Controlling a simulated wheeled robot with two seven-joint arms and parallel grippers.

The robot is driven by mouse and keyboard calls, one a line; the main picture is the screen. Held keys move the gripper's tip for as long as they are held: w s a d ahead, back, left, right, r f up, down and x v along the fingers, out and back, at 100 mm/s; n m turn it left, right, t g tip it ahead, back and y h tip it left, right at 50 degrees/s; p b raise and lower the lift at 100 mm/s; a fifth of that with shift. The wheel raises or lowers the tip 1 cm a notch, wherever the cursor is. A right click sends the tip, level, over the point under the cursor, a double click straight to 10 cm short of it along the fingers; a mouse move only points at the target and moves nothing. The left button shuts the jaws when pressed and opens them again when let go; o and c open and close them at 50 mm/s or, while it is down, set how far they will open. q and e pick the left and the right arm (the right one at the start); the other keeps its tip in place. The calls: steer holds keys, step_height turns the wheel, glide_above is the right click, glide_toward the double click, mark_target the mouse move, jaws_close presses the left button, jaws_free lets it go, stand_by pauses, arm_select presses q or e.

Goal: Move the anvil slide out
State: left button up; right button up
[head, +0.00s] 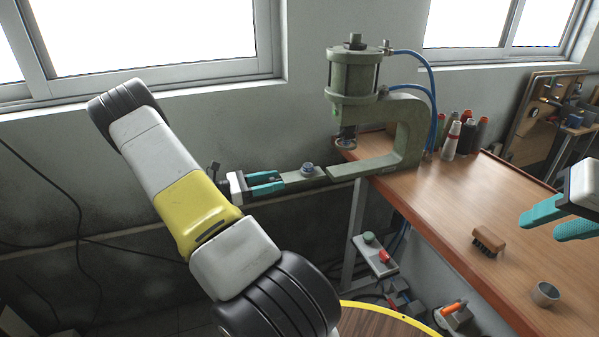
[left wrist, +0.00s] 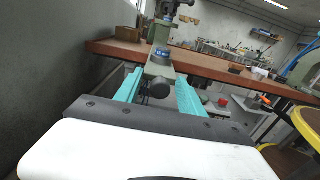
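The green pneumatic press (head: 410,118) stands at the table's left end. Its anvil slide (head: 292,178) sticks out to the left of the press's lower arm, past the table edge. The small round anvil (head: 307,168) on the slide sits left of the ram (head: 346,142), not under it. My left gripper (head: 284,182) is at the slide's outer end. In the left wrist view its teal fingers lie on either side of the slide's dark round knob (left wrist: 160,88), with gaps visible. My right gripper (head: 540,227) is open and empty above the table's right side.
The wooden table (head: 440,200) holds a brush (head: 489,241), a metal cup (head: 545,293) and several bottles (head: 467,137). A button box (head: 374,255) with green and red buttons is below the table's left edge. Blue hoses (head: 433,85) run behind the press.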

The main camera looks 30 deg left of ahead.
arm_select(q)
steer(key=v, duration=0.7)
steer(key=shift+s+a, duration=0.25)
steer(key=shift+s, duration=0.05)
stand_by(0.5)
